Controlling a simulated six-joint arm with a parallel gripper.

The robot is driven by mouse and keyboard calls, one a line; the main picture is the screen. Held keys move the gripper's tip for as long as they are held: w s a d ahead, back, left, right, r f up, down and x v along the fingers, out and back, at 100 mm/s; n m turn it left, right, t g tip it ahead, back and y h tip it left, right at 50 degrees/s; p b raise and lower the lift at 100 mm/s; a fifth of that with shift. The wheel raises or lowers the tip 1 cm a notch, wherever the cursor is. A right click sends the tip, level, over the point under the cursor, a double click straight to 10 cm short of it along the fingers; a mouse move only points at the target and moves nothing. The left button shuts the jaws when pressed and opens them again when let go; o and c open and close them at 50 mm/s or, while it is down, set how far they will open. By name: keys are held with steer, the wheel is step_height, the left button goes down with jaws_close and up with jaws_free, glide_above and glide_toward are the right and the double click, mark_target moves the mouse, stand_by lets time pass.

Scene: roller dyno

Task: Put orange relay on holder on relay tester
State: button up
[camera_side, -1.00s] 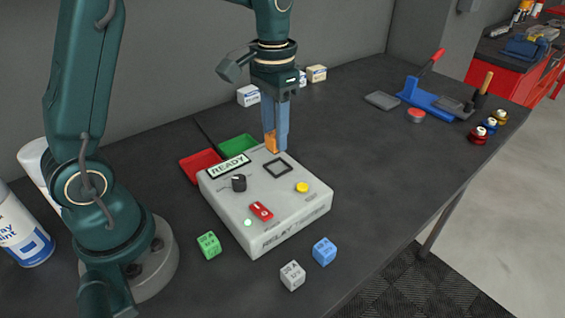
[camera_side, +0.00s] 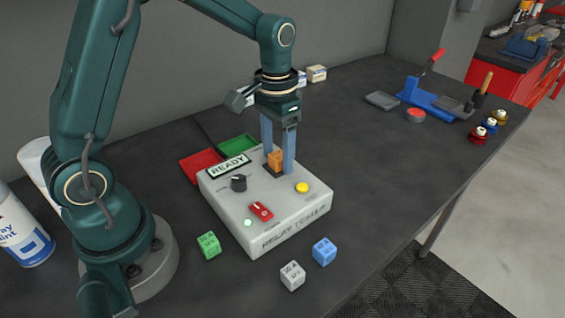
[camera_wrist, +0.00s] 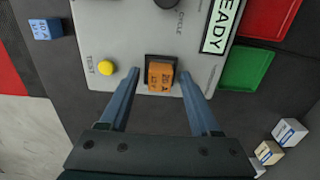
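The orange relay (camera_side: 275,159) stands on the square black holder (camera_side: 267,173) on top of the grey relay tester (camera_side: 245,210). In the wrist view the orange relay (camera_wrist: 160,76) sits over the dark holder frame (camera_wrist: 148,60), which shows around its far and left edges. Whether it is fully seated is hard to tell. My gripper (camera_side: 278,162) is low over the tester, with its two blue fingers apart on either side of the relay. In the wrist view my gripper (camera_wrist: 157,88) shows clear gaps between both fingers and the relay.
The tester has a READY display (camera_side: 228,166), black knob (camera_side: 238,183), red switch (camera_side: 261,211) and yellow button (camera_side: 302,187). Red (camera_side: 200,166) and green (camera_side: 238,147) trays lie behind. Green (camera_side: 209,245), white (camera_side: 292,275) and blue (camera_side: 324,251) relays lie in front.

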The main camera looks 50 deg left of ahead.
mark_target(278, 155)
steer(key=shift+r, duration=0.1)
step_height(278, 155, up, 11)
steer(key=s+d+f+t, duration=0.1)
steer(key=s+t, duration=0.1)
steer(key=s, duration=0.5)
steer(key=s+d+f+t, duration=0.1)
steer(key=s+d+t, duration=0.1)
steer(key=s, duration=0.4)
steer(key=shift+s+d+t, duration=0.3)
steer(key=shift+s+t, duration=0.05)
steer(key=shift+t, duration=0.45)
steer(key=shift+f, duration=0.1)
stand_by(0.7)
